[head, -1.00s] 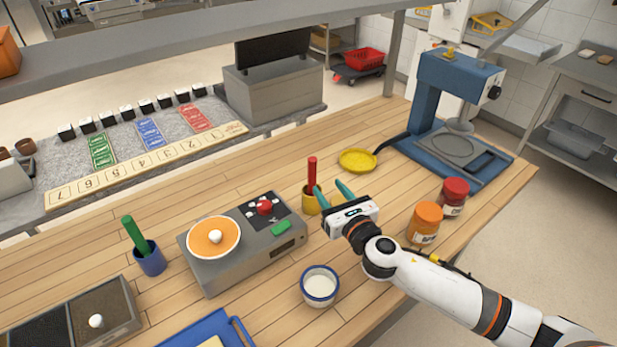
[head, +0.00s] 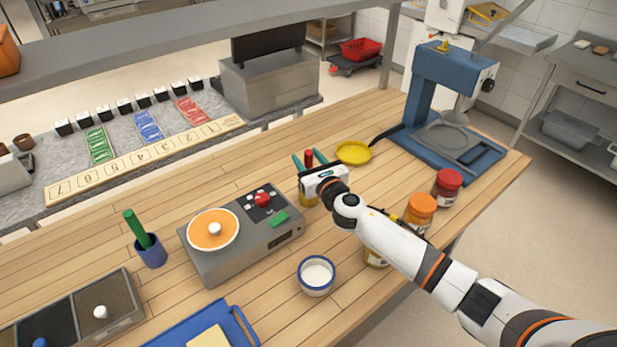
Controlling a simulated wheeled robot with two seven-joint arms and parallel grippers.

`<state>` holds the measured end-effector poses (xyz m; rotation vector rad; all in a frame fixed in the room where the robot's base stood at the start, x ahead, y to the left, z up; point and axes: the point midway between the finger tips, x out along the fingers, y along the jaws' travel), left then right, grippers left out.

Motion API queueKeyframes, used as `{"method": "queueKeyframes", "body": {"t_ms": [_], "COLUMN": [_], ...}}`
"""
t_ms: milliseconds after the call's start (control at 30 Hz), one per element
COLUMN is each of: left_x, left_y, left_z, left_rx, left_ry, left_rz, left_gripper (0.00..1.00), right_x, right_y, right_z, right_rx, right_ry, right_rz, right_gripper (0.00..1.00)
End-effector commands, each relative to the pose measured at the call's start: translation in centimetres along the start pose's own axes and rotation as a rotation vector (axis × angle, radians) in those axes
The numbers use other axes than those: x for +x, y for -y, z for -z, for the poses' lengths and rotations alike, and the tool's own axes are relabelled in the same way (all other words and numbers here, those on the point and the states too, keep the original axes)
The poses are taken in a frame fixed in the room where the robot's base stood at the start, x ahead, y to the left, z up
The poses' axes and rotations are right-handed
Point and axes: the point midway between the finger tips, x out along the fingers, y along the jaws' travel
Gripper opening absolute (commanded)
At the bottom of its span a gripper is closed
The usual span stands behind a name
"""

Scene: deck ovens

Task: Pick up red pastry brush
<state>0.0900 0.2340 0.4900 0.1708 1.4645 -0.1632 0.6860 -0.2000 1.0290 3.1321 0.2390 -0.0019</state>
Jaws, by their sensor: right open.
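The red pastry brush (head: 309,159) stands upright in a yellow cup (head: 307,201) on the wooden counter. Only the top of its red handle shows; my gripper hides the rest and much of the cup. My right gripper (head: 308,159) is open, with its two green fingers pointing away from me, one on each side of the handle in this view. I cannot tell whether a finger touches the handle. My left gripper is not in view.
A grey device with an orange disc (head: 213,229) stands left of the cup. A white bowl (head: 316,276) is in front. Orange-lidded (head: 420,208) and red-lidded (head: 447,186) jars stand right, close to my arm. A yellow pan (head: 353,152) and a blue press (head: 440,110) are behind.

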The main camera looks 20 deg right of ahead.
Motion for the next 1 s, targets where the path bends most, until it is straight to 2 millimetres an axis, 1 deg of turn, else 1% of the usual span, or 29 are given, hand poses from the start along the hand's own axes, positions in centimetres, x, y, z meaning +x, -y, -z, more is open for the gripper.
{"method": "queueKeyframes", "body": {"t_ms": [67, 100, 167, 300, 367, 567, 667, 767, 833, 1000], "left_x": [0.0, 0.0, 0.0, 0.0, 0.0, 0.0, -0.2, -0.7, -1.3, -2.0], "left_y": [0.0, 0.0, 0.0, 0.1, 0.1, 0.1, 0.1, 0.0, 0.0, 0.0], "left_z": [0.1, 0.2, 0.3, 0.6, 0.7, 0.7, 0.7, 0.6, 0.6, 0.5], "left_rx": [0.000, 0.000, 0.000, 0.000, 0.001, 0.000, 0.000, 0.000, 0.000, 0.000], "left_ry": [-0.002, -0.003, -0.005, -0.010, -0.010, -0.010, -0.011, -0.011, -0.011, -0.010], "left_rz": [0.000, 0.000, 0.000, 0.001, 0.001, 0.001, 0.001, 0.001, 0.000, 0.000], "left_gripper": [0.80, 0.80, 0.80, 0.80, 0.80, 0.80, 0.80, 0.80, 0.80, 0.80], "right_x": [0.0, 0.0, 0.0, -0.1, -0.1, -0.1, 0.0, 0.0, 0.0, 0.0], "right_y": [0.0, 0.0, 0.0, 0.0, 0.0, 0.0, 0.0, 0.0, -0.1, -0.1], "right_z": [0.0, 0.0, 0.0, 0.0, 0.0, 0.0, 0.4, 1.8, 3.2, 6.6], "right_rx": [0.000, 0.000, 0.000, 0.000, 0.000, 0.000, -0.001, -0.002, -0.003, -0.003], "right_ry": [0.000, 0.000, 0.000, 0.000, 0.000, 0.000, -0.002, -0.006, -0.004, -0.005], "right_rz": [0.000, 0.000, 0.000, 0.000, 0.000, 0.000, 0.000, 0.001, 0.001, 0.000], "right_gripper": [0.45, 0.41, 0.32, 0.09, 0.00, 0.00, 0.00, 0.00, 0.00, 0.00]}}
